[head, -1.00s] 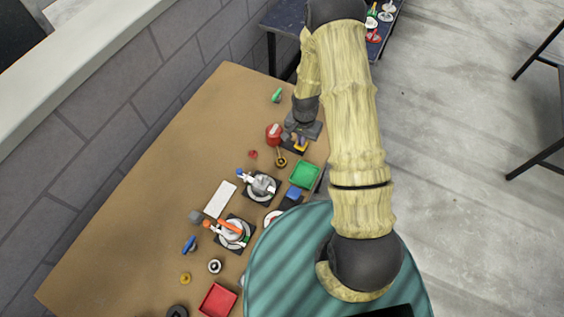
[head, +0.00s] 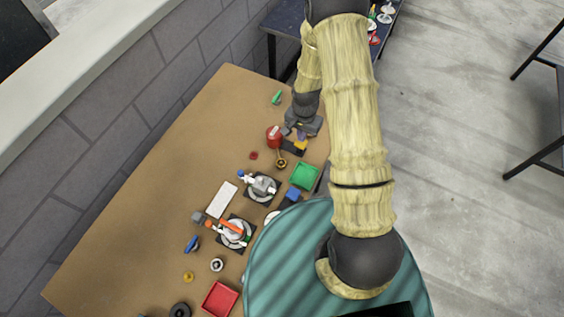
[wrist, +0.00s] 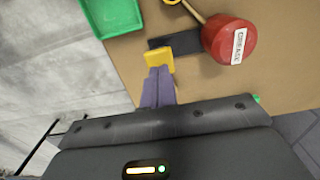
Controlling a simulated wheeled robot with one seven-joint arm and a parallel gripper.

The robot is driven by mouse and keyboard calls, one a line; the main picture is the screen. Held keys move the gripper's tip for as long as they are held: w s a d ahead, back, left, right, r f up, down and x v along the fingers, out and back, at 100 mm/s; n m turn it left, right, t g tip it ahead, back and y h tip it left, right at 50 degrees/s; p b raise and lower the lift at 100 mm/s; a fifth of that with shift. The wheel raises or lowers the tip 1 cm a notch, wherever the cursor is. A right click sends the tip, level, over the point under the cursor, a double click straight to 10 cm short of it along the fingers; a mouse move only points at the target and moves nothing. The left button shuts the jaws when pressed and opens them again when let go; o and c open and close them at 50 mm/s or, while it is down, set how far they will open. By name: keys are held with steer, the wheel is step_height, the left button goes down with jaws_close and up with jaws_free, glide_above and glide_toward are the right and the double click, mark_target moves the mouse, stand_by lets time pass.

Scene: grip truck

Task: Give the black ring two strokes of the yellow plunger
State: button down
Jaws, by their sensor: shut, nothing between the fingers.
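The yellow plunger (wrist: 159,60) sits at the end of a black block (wrist: 178,44) in the wrist view. In the head view the plunger (head: 301,145) is near the table's right edge, beside the red can. My gripper (wrist: 157,82) is shut and empty, its purple fingers together. The fingertips are right at the plunger in the wrist view; whether they touch it I cannot tell. In the head view my gripper (head: 300,135) is just beyond the plunger. A black ring (head: 180,310) lies at the bottom of the head view, partly cut off by the frame.
A red labelled can (wrist: 232,42) stands close beside the black block. A green tray (head: 304,175) and a brass-coloured tool (head: 281,163) are near. Several other parts and a red tray (head: 219,299) lie nearer my base. The table's left part is clear.

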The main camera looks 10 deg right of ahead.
stand_by(0.4)
steer(key=shift+r+p, duration=1.65)
steer(key=shift+r, duration=0.85)
steer(key=s+r+n+t+b, duration=0.1)
steer(key=s+r+n, duration=0.2)
steer(key=s+r, duration=0.4)
steer(key=s+r+n+t+b, duration=0.1)
steer(key=s+r+n, duration=0.3)
steer(key=r, duration=1.1)
steer(key=s, duration=0.3)
steer(key=shift+s+t, duration=0.2)
steer(key=shift+t, duration=0.1)
